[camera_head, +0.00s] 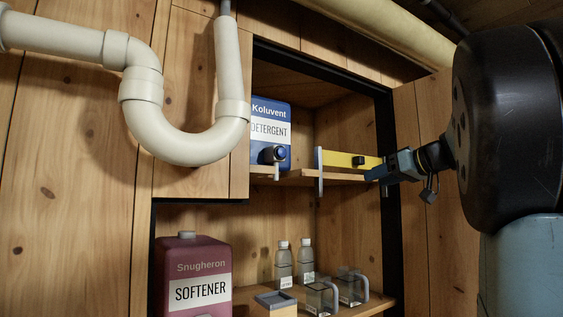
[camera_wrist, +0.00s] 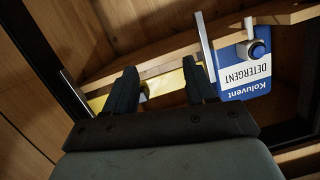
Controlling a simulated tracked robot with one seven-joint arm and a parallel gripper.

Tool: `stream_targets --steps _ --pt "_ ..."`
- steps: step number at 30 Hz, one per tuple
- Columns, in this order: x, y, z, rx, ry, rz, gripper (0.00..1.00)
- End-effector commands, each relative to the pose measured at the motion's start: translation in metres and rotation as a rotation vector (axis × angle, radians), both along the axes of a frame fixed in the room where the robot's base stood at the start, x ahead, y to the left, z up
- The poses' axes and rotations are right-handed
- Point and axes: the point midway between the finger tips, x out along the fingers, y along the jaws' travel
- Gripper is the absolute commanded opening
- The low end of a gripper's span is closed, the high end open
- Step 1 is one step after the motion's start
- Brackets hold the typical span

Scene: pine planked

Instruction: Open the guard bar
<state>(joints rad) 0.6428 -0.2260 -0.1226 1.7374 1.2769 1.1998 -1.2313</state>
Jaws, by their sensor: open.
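The guard bar (camera_head: 340,159) is a flat yellow bar across the front of the upper shelf, with a dark knob (camera_head: 359,161) on its face. A grey upright plate (camera_head: 320,172) stands at its left end. My gripper (camera_head: 374,173) is at the bar's right part, just right of the knob, and hides its right end. In the wrist view, the yellow bar (camera_wrist: 170,84) passes behind my two spread fingers (camera_wrist: 160,66). The knob shows partly between them, near the left finger. The fingers hold nothing; whether they touch the bar I cannot tell.
A blue detergent jug (camera_head: 270,130) stands on the upper shelf, left of the bar. Below are a red softener jug (camera_head: 194,275), two bottles (camera_head: 284,264), glass mugs (camera_head: 320,298) and a small tray (camera_head: 276,300). A white drain pipe (camera_head: 180,140) hangs at the front left.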

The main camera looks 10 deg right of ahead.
Motion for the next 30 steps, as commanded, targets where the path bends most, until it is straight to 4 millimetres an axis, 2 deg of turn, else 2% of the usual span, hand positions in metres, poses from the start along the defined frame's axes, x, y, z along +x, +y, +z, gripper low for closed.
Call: stream_targets --steps 1,3,6,9,13,17,30 --pt "0.003 -0.023 0.018 -0.016 -0.065 -0.015 0.55" --pt "0.003 -0.045 0.039 -0.04 -0.148 -0.025 0.55" --pt "0.002 -0.065 0.058 -0.069 -0.229 -0.036 0.55" --pt "0.002 -0.075 0.068 -0.087 -0.27 -0.043 0.55" --pt "0.009 -0.074 0.071 -0.089 -0.281 -0.042 0.55" --pt "0.026 -0.067 0.071 -0.09 -0.28 -0.041 0.55" --pt "0.098 -0.041 0.07 -0.089 -0.278 -0.041 0.55"
